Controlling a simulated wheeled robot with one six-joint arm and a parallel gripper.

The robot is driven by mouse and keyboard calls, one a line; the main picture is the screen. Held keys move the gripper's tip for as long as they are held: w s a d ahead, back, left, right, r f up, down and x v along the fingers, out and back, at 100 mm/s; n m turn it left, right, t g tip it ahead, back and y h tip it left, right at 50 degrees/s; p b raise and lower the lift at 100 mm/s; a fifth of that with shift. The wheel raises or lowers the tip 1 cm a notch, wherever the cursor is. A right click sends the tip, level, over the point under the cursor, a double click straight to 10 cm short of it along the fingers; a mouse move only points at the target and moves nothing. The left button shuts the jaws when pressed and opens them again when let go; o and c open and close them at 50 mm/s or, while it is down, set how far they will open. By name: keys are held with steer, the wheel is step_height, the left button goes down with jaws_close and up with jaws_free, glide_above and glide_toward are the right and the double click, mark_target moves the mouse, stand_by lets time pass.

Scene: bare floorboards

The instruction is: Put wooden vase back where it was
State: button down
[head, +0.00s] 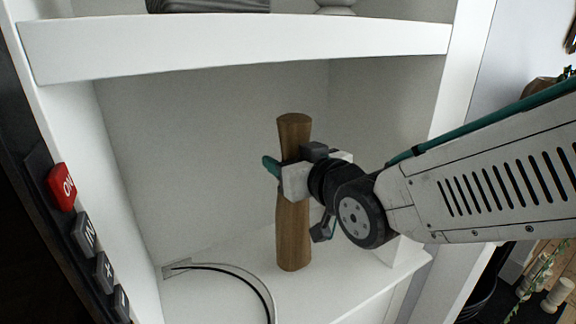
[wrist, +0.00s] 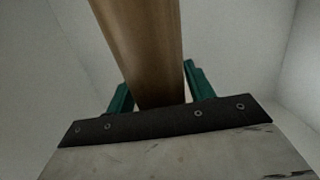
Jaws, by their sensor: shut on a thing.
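The wooden vase (head: 292,235) is a tall, slim brown piece, narrower around its upper middle. It stands about upright inside a white shelf compartment, its lower end at or just above the shelf board (head: 225,262); I cannot tell whether it touches. My gripper (head: 283,176) is shut on the vase at its narrow part, reaching in from the right. In the wrist view, the vase (wrist: 140,45) rises between the two green fingers (wrist: 155,90). The gripper hides part of the vase's middle.
A curved, dark-edged round object (head: 235,275) lies on the shelf left of the vase. A white upper shelf (head: 230,45) runs above, with a grey item (head: 205,5) on it. Large buttons, one a red ON button (head: 62,187), line the left side. The compartment's back left is clear.

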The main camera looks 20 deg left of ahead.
steer(key=w+a+f, duration=0.3)
steer(key=w+f, duration=0.1)
steer(key=w, duration=0.3)
stand_by(0.5)
steer(key=shift+f, duration=0.15)
steer(key=c, duration=0.6)
jaws_free()
steer(key=shift+f, duration=0.1)
steer(key=shift+o, duration=0.2)
steer(key=v, duration=1.2)
